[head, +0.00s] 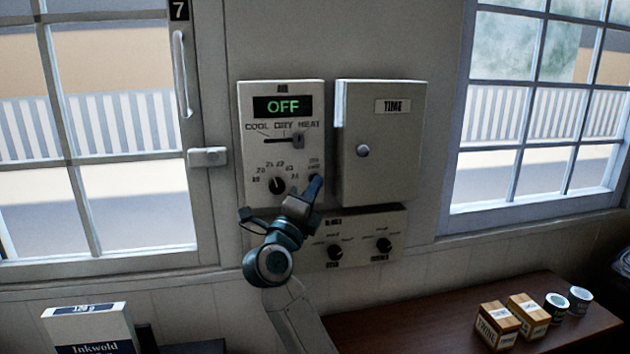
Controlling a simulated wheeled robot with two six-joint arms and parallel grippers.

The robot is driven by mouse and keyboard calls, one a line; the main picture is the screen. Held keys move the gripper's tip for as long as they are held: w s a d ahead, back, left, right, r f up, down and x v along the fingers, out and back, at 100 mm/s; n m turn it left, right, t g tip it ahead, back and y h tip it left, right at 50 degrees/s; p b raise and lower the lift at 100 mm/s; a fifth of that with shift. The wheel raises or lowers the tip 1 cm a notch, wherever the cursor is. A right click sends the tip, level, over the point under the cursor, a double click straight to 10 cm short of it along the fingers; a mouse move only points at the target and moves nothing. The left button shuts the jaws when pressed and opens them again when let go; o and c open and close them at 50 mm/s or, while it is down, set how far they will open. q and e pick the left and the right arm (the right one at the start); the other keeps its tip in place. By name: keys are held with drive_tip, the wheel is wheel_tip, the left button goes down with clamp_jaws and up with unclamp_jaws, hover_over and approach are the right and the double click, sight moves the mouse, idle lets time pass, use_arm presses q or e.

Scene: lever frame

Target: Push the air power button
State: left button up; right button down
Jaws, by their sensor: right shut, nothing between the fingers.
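The air panel (256,140) is a pale box on the wall with a green display (283,106) reading OFF. Below the display is a slider (298,140) set toward HEAT, and at the lower left a dark temperature knob (277,185). My right gripper (315,185) is shut and empty, with its tip at the panel's lower right, just under small lettering. The power button is not clearly visible there; the fingertips seem to cover it. I cannot tell whether they touch it. My left gripper is not in view.
A closed TIME box (380,150) is mounted right of the panel. A lower panel with two knobs (360,235) sits beneath. Small boxes (497,325) and cans (556,307) stand on a brown table (430,318). Windows flank the wall.

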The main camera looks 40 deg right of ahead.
idle(0.6)
drive_tip(key=shift+w+d, duration=0.2)
drive_tip(key=shift+w, duration=0.15)
drive_tip(key=shift+p, duration=0.3)
drive_tip(key=shift+s+a+p, duration=0.2)
drive_tip(key=shift+s+p, duration=0.15)
drive_tip(key=shift+s, duration=0.05)
